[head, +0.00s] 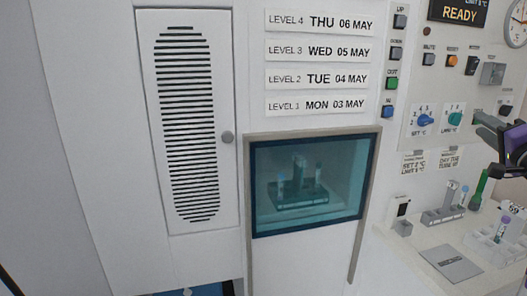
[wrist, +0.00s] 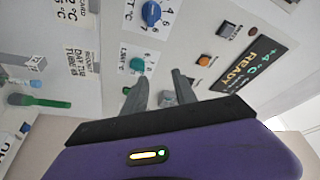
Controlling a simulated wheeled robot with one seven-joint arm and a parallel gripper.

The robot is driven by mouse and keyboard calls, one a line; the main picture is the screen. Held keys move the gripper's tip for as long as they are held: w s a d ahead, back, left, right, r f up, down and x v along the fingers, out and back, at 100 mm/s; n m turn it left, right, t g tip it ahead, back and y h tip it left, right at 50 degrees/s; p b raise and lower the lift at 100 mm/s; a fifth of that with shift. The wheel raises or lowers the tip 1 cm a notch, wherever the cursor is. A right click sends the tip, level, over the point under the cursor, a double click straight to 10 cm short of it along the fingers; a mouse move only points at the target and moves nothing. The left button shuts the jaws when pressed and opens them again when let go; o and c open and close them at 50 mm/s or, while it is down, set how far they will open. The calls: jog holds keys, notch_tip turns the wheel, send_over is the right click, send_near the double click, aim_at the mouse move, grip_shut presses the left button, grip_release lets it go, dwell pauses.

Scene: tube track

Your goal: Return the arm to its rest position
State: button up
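My gripper (head: 487,125) shows at the right edge of the head view, in front of the control panel and above the right-hand counter. Most of my arm is outside that view. In the wrist view, the two grey fingers of my gripper (wrist: 160,78) stand apart with nothing held between them. Beyond them is the panel, with a blue knob (wrist: 151,13), a teal knob (wrist: 137,65) and a lit READY display (wrist: 243,66). The wrist view is turned on its side.
A glass window (head: 340,185) shows a tube rack (head: 300,197) behind it. A vented door (head: 185,120) is shut at left. The counter (head: 410,245) holds a grey plate (head: 451,263), a rack (head: 442,215) and a clear tray (head: 492,246). A green tube (head: 479,188) stands near the panel.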

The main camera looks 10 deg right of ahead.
jog(key=s+a+f+n+h, duration=0.1)
jog(key=s+a+f+n, duration=0.1)
jog(key=s+a+f, duration=0.4)
jog(key=s+a+f+n+h, duration=0.1)
jog(key=s+a+f+n, duration=0.1)
jog(key=a+f, duration=0.75)
jog(key=s+a+f+n, duration=0.2)
jog(key=s+a+f, duration=0.25)
jog(key=f, duration=0.55)
jog(key=s+a+f+n+g+y, duration=0.1)
jog(key=s+a+f+n+y, duration=0.2)
jog(key=s+a, duration=0.6)
jog(key=s+a+f+n+g+y, duration=0.1)
jog(key=s+a+f+n+y, duration=0.2)
jog(key=s+a, duration=0.6)
jog(key=s+a+f+n+g+y, duration=0.2)
jog(key=s+a+f+n+y, duration=0.1)
jog(key=s+a, duration=0.6)
jog(key=s+f+n, duration=0.1)
jog(key=s+f, duration=0.1)
jog(key=shift+s+a, duration=0.25)
jog(key=shift+s, duration=0.1)
